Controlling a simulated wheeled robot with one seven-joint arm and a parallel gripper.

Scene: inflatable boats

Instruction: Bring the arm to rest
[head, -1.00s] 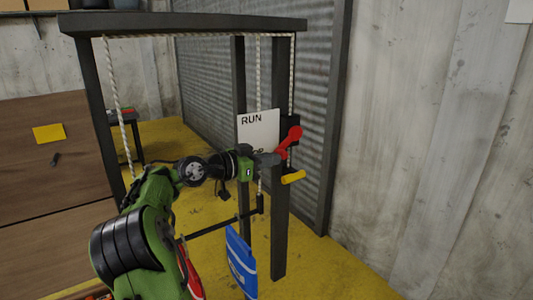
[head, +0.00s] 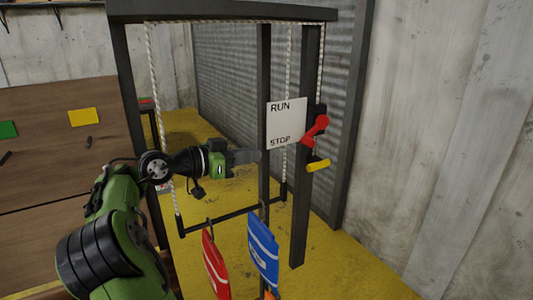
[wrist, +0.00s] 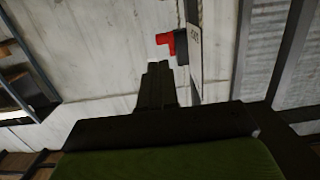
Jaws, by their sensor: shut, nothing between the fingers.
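My gripper (head: 256,156) is shut and empty, at the end of my green and black arm, held roughly level. In the head view its tips are just left of the lower left corner of the white RUN/STOP sign (head: 286,122). The red lever (head: 315,129) is right of the sign and slants up to the right, apart from my gripper. A yellow handle (head: 318,165) sticks out below it. In the wrist view my closed fingers (wrist: 157,70) point up the picture, with the red lever (wrist: 166,42) beyond them and the sign (wrist: 195,50) edge-on.
A dark frame (head: 220,13) with ropes holds a hanging bar (head: 235,217). A red bag (head: 215,265) and a blue bag (head: 263,248) hang low near my arm. A wooden board (head: 60,145) stands at left. Yellow floor (head: 340,270) is open at lower right.

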